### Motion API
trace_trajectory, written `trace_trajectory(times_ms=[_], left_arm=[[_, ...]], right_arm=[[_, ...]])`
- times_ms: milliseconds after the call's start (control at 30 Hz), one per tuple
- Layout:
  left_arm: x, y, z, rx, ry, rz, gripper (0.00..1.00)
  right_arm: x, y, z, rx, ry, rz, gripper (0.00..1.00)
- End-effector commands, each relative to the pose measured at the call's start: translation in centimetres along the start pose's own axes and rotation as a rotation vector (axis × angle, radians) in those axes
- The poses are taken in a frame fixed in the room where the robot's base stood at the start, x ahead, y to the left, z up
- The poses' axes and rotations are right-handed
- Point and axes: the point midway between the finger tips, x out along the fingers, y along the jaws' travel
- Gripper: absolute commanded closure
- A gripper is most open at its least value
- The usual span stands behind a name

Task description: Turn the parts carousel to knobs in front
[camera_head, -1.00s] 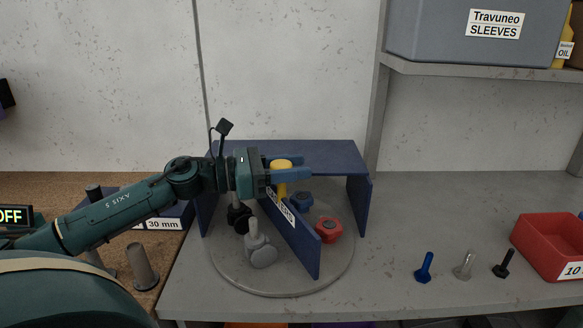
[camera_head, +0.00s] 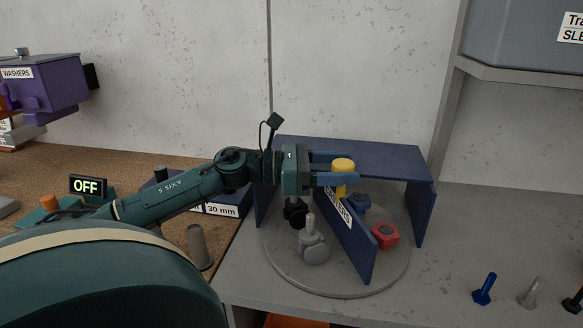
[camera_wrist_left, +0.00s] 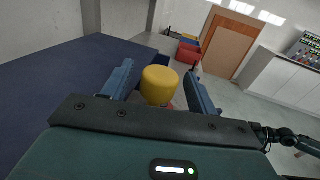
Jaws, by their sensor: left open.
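The parts carousel is a round grey turntable (camera_head: 335,287) under a dark blue hood (camera_head: 400,160). A blue divider (camera_head: 352,238) stands upright across it, its label partly hidden. A yellow-capped post (camera_head: 343,165) rises by the divider; its cap also shows in the left wrist view (camera_wrist_left: 159,85). My left gripper (camera_head: 345,170) is open, fingers on either side of the cap with visible gaps. My right gripper is out of view.
A grey cylinder (camera_head: 199,246) and an OFF display (camera_head: 88,186) are on the brown board at the left. A shelf upright (camera_head: 447,120) stands behind right.

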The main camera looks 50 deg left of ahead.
Motion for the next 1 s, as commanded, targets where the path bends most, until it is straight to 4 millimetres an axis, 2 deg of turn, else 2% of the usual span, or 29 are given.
trace_trajectory(times_ms=[400, 500, 700, 933, 1000], left_arm=[[-7.8, 0.1, -0.1, -0.002, -0.002, 0.005, 0.41], [-9.1, 0.1, -0.1, -0.002, -0.003, 0.003, 0.41], [-10.4, 0.0, 0.0, 0.000, -0.001, 0.001, 0.41], [-10.4, 0.0, 0.0, 0.000, 0.000, 0.000, 0.41], [-10.4, 0.0, 0.0, 0.000, 0.000, 0.000, 0.45]], right_arm=[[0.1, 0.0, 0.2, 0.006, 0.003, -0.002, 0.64], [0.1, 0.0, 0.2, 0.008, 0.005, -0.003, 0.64], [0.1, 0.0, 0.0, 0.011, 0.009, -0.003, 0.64], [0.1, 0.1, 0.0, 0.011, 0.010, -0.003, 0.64], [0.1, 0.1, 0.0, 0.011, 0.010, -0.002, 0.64]])
